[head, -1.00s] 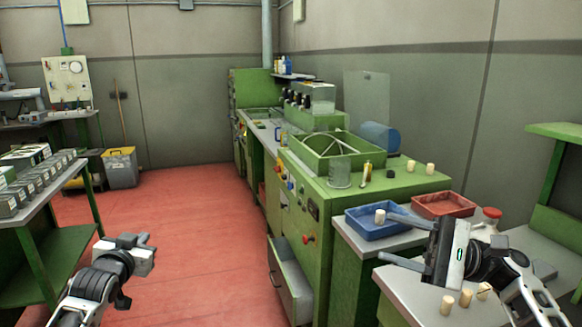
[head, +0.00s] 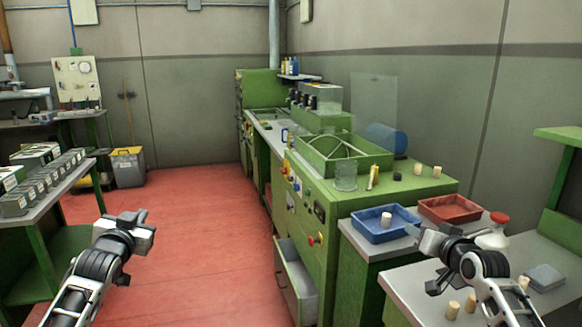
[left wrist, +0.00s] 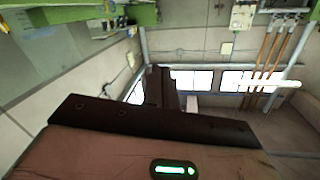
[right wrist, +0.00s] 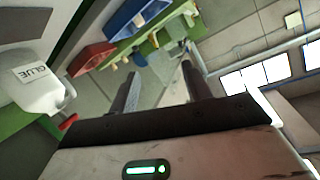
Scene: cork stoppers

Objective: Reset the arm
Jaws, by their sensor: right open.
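My left gripper (head: 147,228) is raised over the red floor at the left of the head view, away from any cork. In the left wrist view its dark fingers (left wrist: 160,88) are together with nothing between them. My right gripper (head: 420,238) is above the grey table, near the front of the blue tray. In the right wrist view its fingers (right wrist: 160,88) are apart and empty. A cork stopper (head: 386,219) stands in the blue tray (head: 362,232). Others stand on the green machine (head: 417,169) and on the grey table (head: 453,310).
A red tray (head: 480,211) stands beside the blue one. A white glue bottle with a red cap (head: 494,232) stands behind my right arm; it also shows in the right wrist view (right wrist: 38,90). A grey box (head: 545,277) lies on the table. An open drawer (head: 296,280) juts out. The floor is clear.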

